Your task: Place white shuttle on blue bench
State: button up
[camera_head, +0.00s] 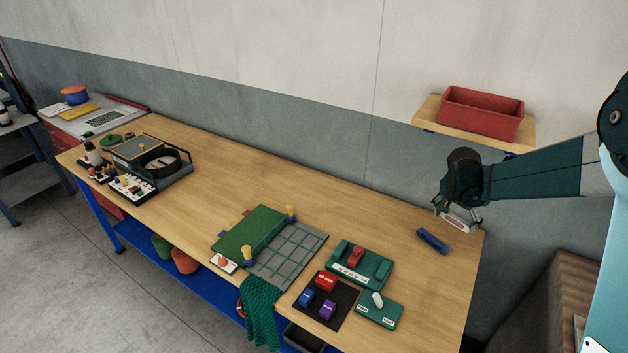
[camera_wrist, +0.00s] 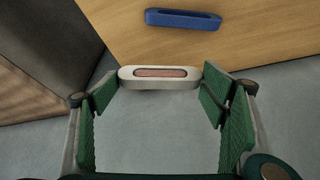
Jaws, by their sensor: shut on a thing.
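My gripper (camera_head: 459,213) is shut on the white shuttle (camera_wrist: 160,73), a pale rounded bar with a reddish strip in its slot. The shuttle spans crosswise between the green finger pads in the wrist view, and it also shows in the head view (camera_head: 456,223). The gripper hangs in the air near the right end of the blue bench (camera_head: 385,218), which has a wooden top, blue legs and a blue lower shelf. In the wrist view, grey floor shows below the shuttle and the bench top (camera_wrist: 245,38) lies toward the top right.
A blue shuttle (camera_head: 432,241) lies on the bench's right end. Left of it are a green holder (camera_head: 378,268), a dark mat (camera_head: 341,313) with coloured blocks, and a gridded board (camera_head: 290,262). A wall shelf (camera_head: 428,113) carries a red bin (camera_head: 480,113). Bare wood surrounds the blue shuttle.

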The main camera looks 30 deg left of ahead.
jog(key=s+a+n, duration=0.2)
jog(key=a, duration=1.3)
jog(key=n+y+b, duration=0.1)
jog(key=n, duration=0.1)
send_over(370, 226)
jog(key=s, duration=0.1)
jog(key=shift+s+f, duration=0.2)
jog(key=shift+f, duration=0.45)
jog(key=shift+f+b, duration=0.3)
jog(key=shift+f, duration=2.8)
jog(key=shift+f, duration=0.1)
jog(key=shift+f, duration=1.8)
jog(key=shift+f, duration=0.15)
